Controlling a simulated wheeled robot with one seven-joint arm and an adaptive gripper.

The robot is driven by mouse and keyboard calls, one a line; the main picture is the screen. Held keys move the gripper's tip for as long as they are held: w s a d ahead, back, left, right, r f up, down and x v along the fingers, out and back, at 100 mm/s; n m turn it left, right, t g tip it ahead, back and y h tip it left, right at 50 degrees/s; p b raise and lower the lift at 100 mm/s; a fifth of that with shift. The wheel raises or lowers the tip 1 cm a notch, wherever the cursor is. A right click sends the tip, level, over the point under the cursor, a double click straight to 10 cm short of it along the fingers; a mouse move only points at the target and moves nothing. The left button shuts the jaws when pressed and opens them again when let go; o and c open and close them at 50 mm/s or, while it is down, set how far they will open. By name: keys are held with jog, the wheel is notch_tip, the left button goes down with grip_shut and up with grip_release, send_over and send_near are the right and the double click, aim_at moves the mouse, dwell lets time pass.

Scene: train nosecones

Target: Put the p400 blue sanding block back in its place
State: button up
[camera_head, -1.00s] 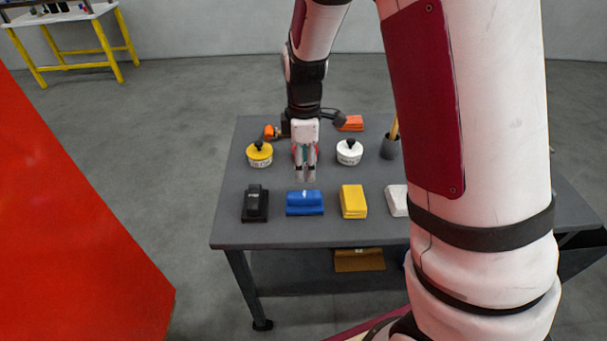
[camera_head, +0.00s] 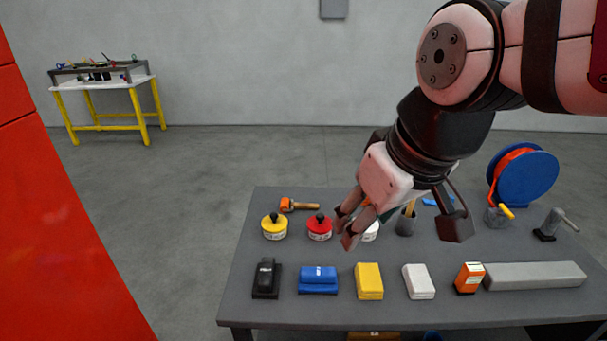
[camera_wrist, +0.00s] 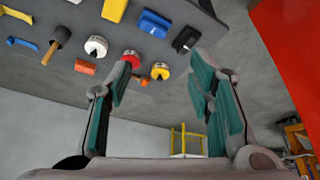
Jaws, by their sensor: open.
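The blue sanding block (camera_head: 318,280) rests on the front row of the grey table (camera_head: 250,235), between a black block (camera_head: 266,279) and a yellow block (camera_head: 369,281). It also shows in the wrist view (camera_wrist: 154,23), upper middle. My gripper (camera_head: 346,226) is open and empty. It is raised above the table, behind and to the right of the blue block, apart from it. In the wrist view its two teal-padded fingers (camera_wrist: 160,88) are spread wide with nothing between them. Any grit marking on the block is too small to read.
Yellow (camera_head: 274,227) and red (camera_head: 319,227) round containers stand behind the front row; a white one (camera_head: 370,231) is partly hidden by my gripper. A white block (camera_head: 419,281), an orange box (camera_head: 469,278) and a long grey bar (camera_head: 535,275) lie to the right. A red panel (camera_head: 60,230) stands at left.

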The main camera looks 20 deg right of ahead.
jog(key=shift+s+d+r+m+t, duration=0.1)
jog(key=shift+s+r+m+t, duration=0.1)
jog(key=shift+s+m, duration=0.55)
jog(key=shift+s+r+m+t, duration=0.2)
jog(key=shift+s+m, duration=0.15)
jog(key=shift+s, duration=0.75)
